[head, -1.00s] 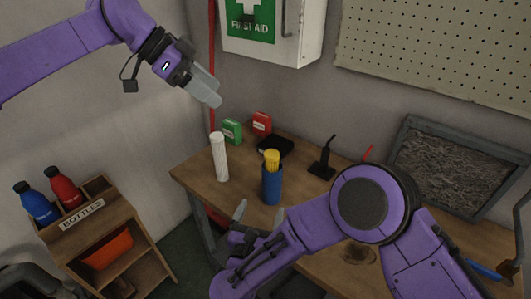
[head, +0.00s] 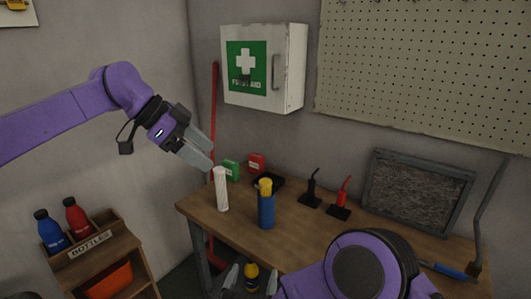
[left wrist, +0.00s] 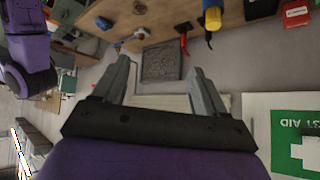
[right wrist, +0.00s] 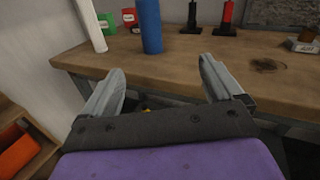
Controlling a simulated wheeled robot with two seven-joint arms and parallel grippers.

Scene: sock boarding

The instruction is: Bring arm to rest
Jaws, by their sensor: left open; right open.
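My left gripper (head: 205,150) is raised in front of the wall, left of the first aid cabinet and above the workbench's left end. Its fingers are apart and empty, and they show in the left wrist view (left wrist: 158,82). My right gripper (head: 243,277) is low at the bottom of the head view, in front of the bench edge. In the right wrist view (right wrist: 160,88) its fingers are spread with nothing held between them. The right forearm hides part of the bench front.
The workbench (head: 310,235) carries a white cylinder (head: 221,190), a blue cylinder with a yellow top (head: 266,205), and black and red tools on stands. A first aid cabinet (head: 290,70) hangs above. A bottle shelf (head: 118,250) stands at left. A yellow-topped object (head: 252,272) shows below the bench.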

